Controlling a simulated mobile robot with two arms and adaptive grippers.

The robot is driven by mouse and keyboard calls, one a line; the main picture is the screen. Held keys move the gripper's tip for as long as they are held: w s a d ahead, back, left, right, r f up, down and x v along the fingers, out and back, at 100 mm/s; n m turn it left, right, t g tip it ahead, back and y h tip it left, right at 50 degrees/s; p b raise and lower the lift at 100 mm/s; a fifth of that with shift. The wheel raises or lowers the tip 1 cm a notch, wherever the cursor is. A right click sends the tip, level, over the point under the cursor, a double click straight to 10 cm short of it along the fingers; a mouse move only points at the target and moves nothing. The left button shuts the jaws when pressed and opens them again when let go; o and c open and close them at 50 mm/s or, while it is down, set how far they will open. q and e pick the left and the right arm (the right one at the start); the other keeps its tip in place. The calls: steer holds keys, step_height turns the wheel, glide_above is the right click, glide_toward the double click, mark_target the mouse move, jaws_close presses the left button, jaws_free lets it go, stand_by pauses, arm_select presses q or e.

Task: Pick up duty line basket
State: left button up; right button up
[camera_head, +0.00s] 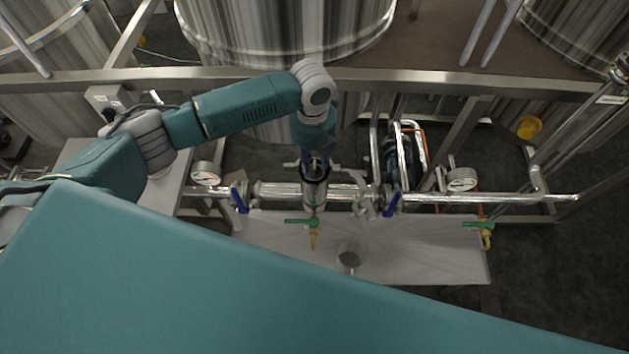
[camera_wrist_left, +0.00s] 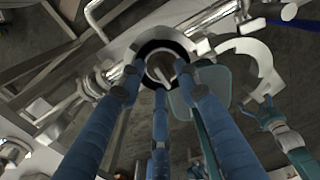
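The duty line basket (camera_wrist_left: 158,66) appears to be the round metal insert with a thin bar across it, inside a dark-rimmed opening on the pipework in the left wrist view. In the head view the steel housing (camera_head: 315,193) stands on the horizontal pipe, and the arm hides its inside. My left gripper (camera_head: 315,170) points down just above this housing. In the left wrist view its blue fingers (camera_wrist_left: 162,88) are spread apart around the opening, with nothing visibly held. Whether they touch the rim is unclear.
Two pressure gauges (camera_head: 206,173) (camera_head: 462,179) and blue-handled valves (camera_head: 239,198) (camera_head: 391,204) flank the housing. A green-handled tap (camera_head: 302,222) sits in front. A small metal cup (camera_head: 349,256) stands on the grey tray (camera_head: 430,262). A frame rail (camera_head: 420,82) and tanks (camera_head: 285,25) lie behind.

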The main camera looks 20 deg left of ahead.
arm_select(q)
jaws_close()
steer(key=shift+r, duration=0.1)
